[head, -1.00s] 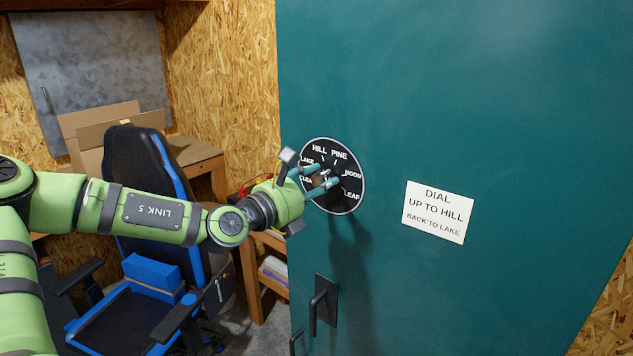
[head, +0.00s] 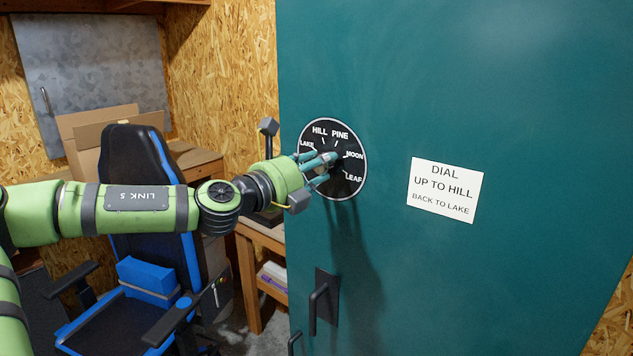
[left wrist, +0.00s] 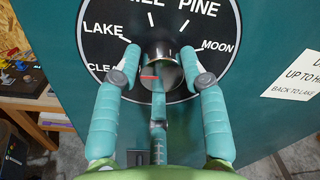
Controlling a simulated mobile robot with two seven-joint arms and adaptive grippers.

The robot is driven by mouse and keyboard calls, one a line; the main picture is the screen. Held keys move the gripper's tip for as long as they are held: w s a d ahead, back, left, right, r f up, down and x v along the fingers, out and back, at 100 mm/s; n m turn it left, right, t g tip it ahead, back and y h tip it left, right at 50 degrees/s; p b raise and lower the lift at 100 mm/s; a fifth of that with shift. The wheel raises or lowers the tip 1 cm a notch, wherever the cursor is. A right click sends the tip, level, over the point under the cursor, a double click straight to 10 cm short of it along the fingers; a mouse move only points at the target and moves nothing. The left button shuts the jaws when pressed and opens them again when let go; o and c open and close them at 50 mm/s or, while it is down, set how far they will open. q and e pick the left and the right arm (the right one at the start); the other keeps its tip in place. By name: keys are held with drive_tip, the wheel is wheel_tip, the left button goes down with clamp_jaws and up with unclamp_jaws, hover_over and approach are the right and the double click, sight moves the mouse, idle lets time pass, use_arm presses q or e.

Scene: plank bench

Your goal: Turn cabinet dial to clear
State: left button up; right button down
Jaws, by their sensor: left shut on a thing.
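The black round dial plate (head: 345,190) is on the teal cabinet door (head: 500,90), lettered HILL, PINE, MOON, LEAF and LAKE. In the left wrist view the dial plate (left wrist: 222,68) also shows CLEAR at its left, partly covered by a finger. A shiny metal knob (left wrist: 163,60) stands out at its centre. A red mark on the knob points left in that view, toward the CLEAR side; its exact setting is hard to tell. My left gripper (head: 332,162) is shut on the knob, one finger on each side (left wrist: 160,55). My right gripper is not in view.
A white sign (head: 446,190) right of the dial reads "DIAL UP TO HILL, BACK TO LAKE". A dark door handle (head: 320,303) sits below the dial. A blue-black chair (head: 150,270) and a wooden bench (head: 250,290) stand left of the cabinet.

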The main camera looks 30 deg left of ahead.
use_arm(q)
drive_tip(key=shift+a+r+n+b, duration=0.1)
drive_tip(key=shift+r+n+b, duration=0.15)
drive_tip(key=shift+n+b, duration=0.55)
drive_tip(key=shift+a+r+n+b, duration=0.15)
drive_tip(key=shift+n+b, duration=0.35)
drive_tip(key=shift+n, duration=0.6)
drive_tip(key=shift+d+r, duration=0.1)
drive_tip(key=o, duration=1.1)
drive_tip(key=shift+w+f, duration=0.1)
drive_tip(key=shift+f, duration=0.1)
drive_tip(key=shift+f, duration=0.1)
drive_tip(key=shift+s, duration=0.2)
